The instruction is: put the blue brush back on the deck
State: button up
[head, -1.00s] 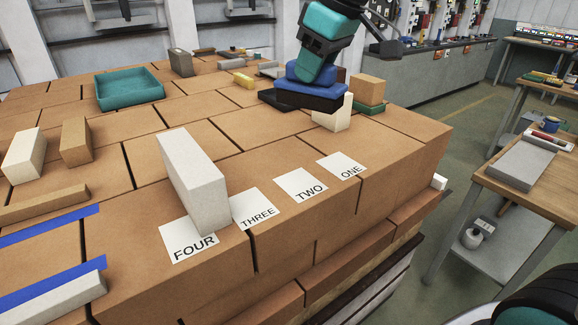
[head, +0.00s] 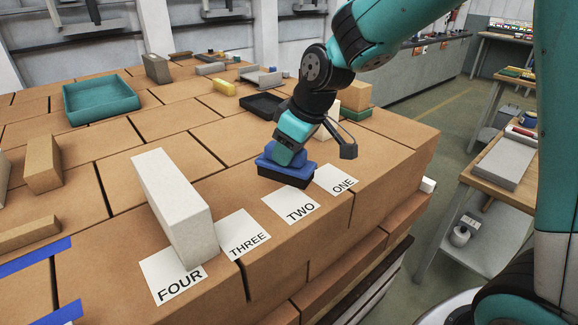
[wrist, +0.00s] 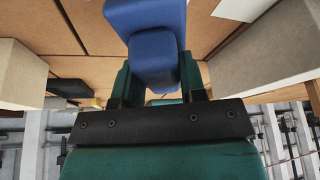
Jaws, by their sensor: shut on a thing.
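The blue brush (head: 268,163), with a dark underside, is in my gripper (head: 288,150) in the head view. It is low over the brick deck (head: 185,120), just behind the TWO card (head: 290,204) and left of the ONE card (head: 336,179). I cannot tell whether its underside touches the deck. In the wrist view my gripper (wrist: 155,82) is shut on the blue brush (wrist: 148,20), its fingers on either side of the blue handle.
A black tray (head: 262,104) lies empty behind the brush. A white block (head: 172,205) stands by the FOUR card (head: 172,277); the THREE card (head: 243,236) is bare. A cream block (head: 331,127) stands close behind my gripper. A teal tray (head: 100,98) is at the back left.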

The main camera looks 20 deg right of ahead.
aim_at(289, 170)
jog(key=shift+f+p, duration=0.3)
jog(key=shift+f, duration=2.2)
jog(key=shift+f, duration=0.15)
jog(key=o, duration=0.9)
